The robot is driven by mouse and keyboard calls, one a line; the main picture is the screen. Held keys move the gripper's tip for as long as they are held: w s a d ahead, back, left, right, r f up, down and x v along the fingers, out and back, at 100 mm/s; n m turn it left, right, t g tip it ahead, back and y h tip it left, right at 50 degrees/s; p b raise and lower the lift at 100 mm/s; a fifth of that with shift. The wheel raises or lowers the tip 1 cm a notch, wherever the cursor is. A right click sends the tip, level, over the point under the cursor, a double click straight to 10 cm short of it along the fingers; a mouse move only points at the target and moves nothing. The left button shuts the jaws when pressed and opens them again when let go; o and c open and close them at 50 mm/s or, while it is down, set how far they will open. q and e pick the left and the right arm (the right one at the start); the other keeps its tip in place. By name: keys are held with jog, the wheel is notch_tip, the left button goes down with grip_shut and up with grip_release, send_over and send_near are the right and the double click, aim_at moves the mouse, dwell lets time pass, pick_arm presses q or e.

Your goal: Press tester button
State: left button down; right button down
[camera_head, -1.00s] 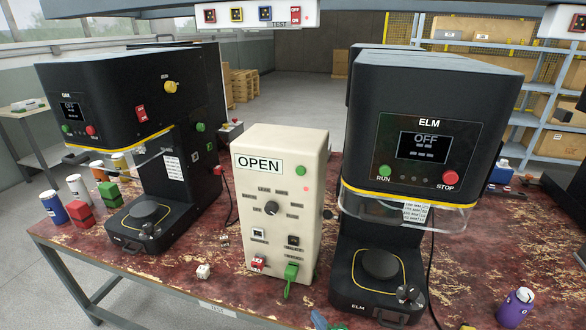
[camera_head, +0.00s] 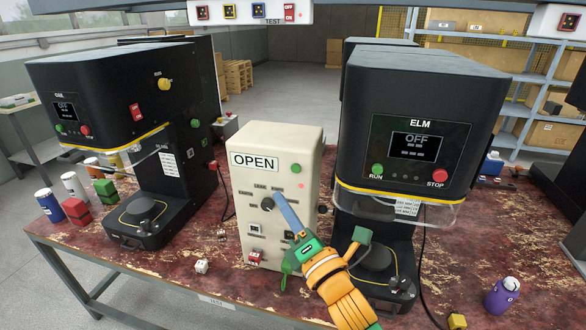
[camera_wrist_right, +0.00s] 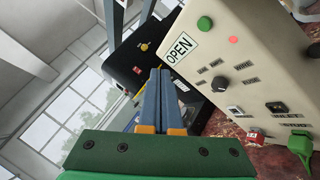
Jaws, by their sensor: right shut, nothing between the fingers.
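The tester is a cream box (camera_head: 258,208) with an "OPEN" label, standing on the table between two black machines. A green round button (camera_head: 295,168) sits at the upper right of its front face, beside a small red light. The same button shows in the right wrist view (camera_wrist_right: 205,23). A dark knob (camera_head: 267,204) is lower on the face. My right gripper (camera_head: 278,198) is shut and empty, its blue-grey fingers in front of the tester near the knob in the head view. In the right wrist view the fingers (camera_wrist_right: 159,72) lie left of the tester. My left gripper is out of view.
The ELM machine (camera_head: 420,110) stands close on the tester's right, with a clear guard. Another black machine (camera_head: 110,95) stands left.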

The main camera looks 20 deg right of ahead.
aim_at(296, 168)
jog(key=w+d+b, duration=0.2)
jog(key=w+d, duration=0.3)
jog(key=w, duration=0.2)
jog(key=shift+w, duration=0.2)
jog(key=shift+w+d, duration=0.1)
dwell(2.1)
jog(key=shift+w+d, duration=0.15)
jog(key=shift+w, duration=0.1)
jog(key=shift+w+d, duration=0.2)
jog(key=shift+w, duration=0.15)
dwell(0.6)
jog(key=shift+s, duration=0.1)
jog(key=shift+s+a+f, duration=0.1)
jog(key=shift+s+a, duration=0.3)
jog(key=shift+s, duration=0.2)
jog(key=shift+a, duration=0.1)
